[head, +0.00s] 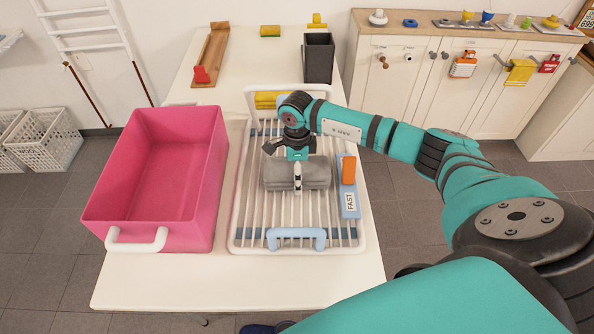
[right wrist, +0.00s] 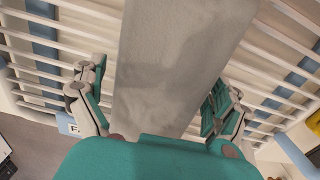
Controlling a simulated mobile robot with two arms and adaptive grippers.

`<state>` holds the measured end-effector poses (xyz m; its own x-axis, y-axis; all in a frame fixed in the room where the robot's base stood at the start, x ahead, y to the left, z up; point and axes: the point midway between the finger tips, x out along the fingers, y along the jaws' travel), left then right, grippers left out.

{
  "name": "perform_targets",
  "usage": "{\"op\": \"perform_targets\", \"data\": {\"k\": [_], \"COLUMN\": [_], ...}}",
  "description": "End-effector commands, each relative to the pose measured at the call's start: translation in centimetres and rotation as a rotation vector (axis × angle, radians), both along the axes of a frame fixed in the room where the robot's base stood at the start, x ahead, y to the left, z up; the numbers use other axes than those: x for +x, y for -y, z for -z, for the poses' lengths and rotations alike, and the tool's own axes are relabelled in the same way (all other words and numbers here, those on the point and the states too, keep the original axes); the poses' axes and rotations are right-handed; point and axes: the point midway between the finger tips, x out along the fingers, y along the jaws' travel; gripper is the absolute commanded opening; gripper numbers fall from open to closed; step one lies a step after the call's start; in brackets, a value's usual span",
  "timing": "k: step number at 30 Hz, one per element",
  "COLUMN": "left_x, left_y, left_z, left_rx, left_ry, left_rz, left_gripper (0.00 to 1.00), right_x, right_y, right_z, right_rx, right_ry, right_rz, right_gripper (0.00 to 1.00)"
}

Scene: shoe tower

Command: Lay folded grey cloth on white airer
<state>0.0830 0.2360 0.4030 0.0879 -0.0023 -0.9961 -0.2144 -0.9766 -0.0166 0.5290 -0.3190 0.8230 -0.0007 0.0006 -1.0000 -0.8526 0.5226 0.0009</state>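The folded grey cloth (head: 315,174) lies across the bars in the middle of the white airer (head: 250,230). In the right wrist view, the cloth (right wrist: 165,75) runs up the middle, with white bars on both sides. My right gripper (head: 297,180) is directly above the cloth, pointing down. In the wrist view its two fingers (right wrist: 155,108) are spread wide, one on each side of the cloth, with narrow gaps visible. The gripper hides part of the cloth. My left gripper is not in view.
A pink bin (head: 160,175) with white handles stands left of the airer. A dark box (head: 318,58) stands behind.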

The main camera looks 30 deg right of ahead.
Motion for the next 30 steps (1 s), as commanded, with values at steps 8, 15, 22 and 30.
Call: {"op": "perform_targets", "data": {"k": [8, 15, 22, 30], "left_x": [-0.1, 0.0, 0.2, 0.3], "left_y": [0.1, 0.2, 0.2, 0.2], "left_z": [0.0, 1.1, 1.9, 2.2], "left_rx": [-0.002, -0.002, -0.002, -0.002], "left_ry": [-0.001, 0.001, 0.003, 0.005], "left_rz": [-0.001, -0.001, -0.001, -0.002], "left_gripper": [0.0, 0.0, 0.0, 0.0], "right_x": [0.1, 0.2, 0.1, 0.0], "right_y": [0.0, 0.0, 0.0, 0.0], "right_z": [-0.9, -5.6, -10.1, -12.2], "right_rx": [0.0, -0.001, 0.0, 0.0], "right_ry": [0.002, 0.007, 0.004, 0.0], "right_rz": [0.0, -0.001, -0.001, 0.0], "right_gripper": [1.0, 1.0, 1.0, 1.0]}}
